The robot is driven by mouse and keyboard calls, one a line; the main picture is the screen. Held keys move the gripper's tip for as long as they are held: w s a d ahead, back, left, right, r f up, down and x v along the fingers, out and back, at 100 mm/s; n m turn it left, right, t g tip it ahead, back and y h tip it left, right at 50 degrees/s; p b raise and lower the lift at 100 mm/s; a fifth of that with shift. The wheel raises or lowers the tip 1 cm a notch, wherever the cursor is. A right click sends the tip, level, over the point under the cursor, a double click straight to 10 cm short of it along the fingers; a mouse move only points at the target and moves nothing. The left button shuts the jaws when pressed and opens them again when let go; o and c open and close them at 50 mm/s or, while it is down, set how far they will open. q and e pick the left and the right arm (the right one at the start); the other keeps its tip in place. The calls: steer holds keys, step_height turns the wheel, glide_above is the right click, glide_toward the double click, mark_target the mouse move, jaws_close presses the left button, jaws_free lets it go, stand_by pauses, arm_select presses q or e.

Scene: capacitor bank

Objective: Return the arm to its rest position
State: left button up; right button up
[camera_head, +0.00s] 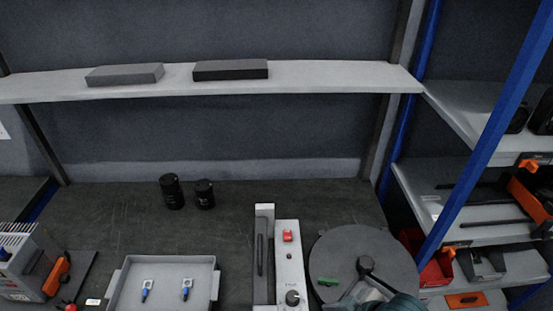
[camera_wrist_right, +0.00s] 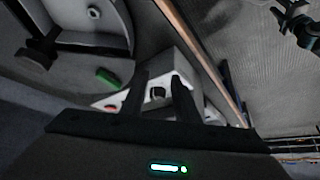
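Part of my right arm (camera_head: 398,304) shows at the bottom edge of the head view, in front of the round dark grey disc (camera_head: 335,253). In the right wrist view my right gripper (camera_wrist_right: 159,82) has its two dark fingers apart, with nothing seen between them but the white control box (camera_wrist_right: 177,66) and its dark knob beyond. The disc, with a green piece (camera_wrist_right: 107,77) on it, lies left of the fingers in that view. I cannot make out my left gripper in either view.
The control box (camera_head: 289,265) with a red switch stands left of the disc. A grey tray (camera_head: 205,268) holds two small blue-tipped parts. Two black cylinders (camera_head: 172,192) (camera_head: 204,194) stand behind. A shelf (camera_head: 330,76) spans above; a blue-post rack (camera_head: 480,150) is at right.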

steer(key=s+d+f+m+g+h, duration=0.1)
steer(key=s+d+f+m+h, duration=0.15)
steer(key=s+d+m, duration=0.35)
steer(key=s+d+f+m+h, duration=0.1)
steer(key=s+d+f+h, duration=0.1)
steer(key=s+d+f, duration=0.45)
steer(key=s+a+f+g, duration=0.1)
steer(key=s+f, duration=0.1)
steer(key=f, duration=1.2)
steer(key=s+a+f, duration=0.1)
steer(key=s+f, duration=0.1)
steer(key=f, duration=1.2)
steer(key=s+d+f, duration=0.1)
steer(key=s+f, duration=0.7)
steer(key=s+d+f+g, duration=0.1)
steer(key=s+d+f, duration=0.1)
steer(key=s+f, duration=0.5)
steer(key=shift+s+d+f+g, duration=0.3)
steer(key=shift+s+f, duration=0.05)
steer(key=shift+s, duration=0.6)
steer(key=shift+h, duration=0.25)
